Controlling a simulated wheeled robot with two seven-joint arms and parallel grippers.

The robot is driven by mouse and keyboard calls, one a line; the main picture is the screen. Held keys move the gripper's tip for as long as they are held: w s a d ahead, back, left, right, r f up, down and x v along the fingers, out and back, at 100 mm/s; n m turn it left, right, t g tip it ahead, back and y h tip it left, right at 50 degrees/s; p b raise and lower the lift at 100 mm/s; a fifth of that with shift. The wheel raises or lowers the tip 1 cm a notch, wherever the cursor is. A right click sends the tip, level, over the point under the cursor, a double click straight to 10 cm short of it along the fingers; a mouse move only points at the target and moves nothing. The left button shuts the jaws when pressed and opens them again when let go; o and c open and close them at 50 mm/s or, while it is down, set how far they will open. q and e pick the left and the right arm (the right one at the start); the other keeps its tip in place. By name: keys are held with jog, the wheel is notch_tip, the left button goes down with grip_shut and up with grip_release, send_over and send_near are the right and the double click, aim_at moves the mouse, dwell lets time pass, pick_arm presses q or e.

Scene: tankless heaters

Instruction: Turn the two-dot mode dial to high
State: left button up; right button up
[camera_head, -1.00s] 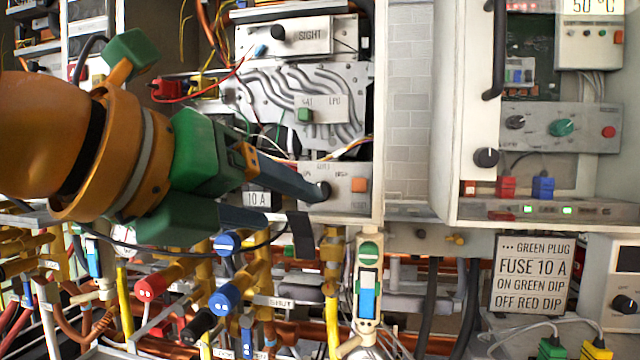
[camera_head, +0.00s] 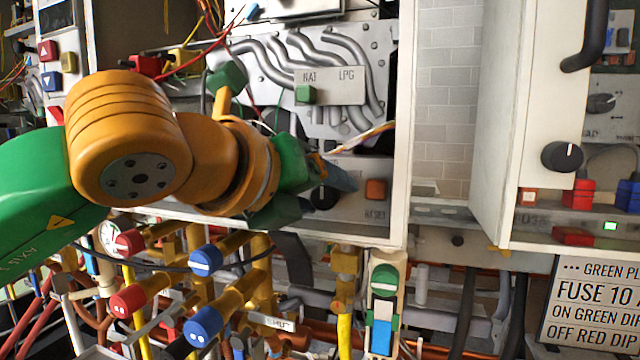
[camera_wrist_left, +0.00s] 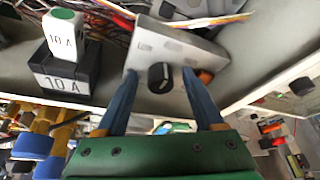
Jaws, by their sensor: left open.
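A black dial (camera_head: 323,199) sits on a pale panel (camera_head: 345,210) with an orange button (camera_head: 376,189) at its right. No dot marks can be made out on the panel. My left gripper (camera_head: 333,187) is at the panel, and its green body and orange wrist hide the panel's left side. In the left wrist view the dial (camera_wrist_left: 160,77) shows with a pale pointer line, between the two blue fingers of my open gripper (camera_wrist_left: 161,76). There is a gap on both sides, so the fingers do not grip it. My right gripper is not in view.
A 10 A fuse block (camera_wrist_left: 66,70) stands left of the dial in the wrist view. Red and blue valve handles (camera_head: 205,322) crowd the space below. A white post (camera_head: 402,130) edges the panel's right. Another black knob (camera_head: 562,157) sits on the right-hand unit.

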pick_arm(q)
jog(key=shift+s, duration=0.1)
jog(key=shift+c, duration=0.4)
grip_shut()
jog(key=m+y, duration=0.2)
jog(key=shift+s+d+r+m, duration=0.1)
jog(key=shift+m, duration=0.2)
jog(key=shift+d+m+t+y, duration=0.15)
jog(key=shift+m+t+y, duration=0.55)
jog(key=shift+m+y, duration=0.7)
jog(key=shift+m, duration=0.4)
jog(key=shift+o, duration=0.4)
grip_release()
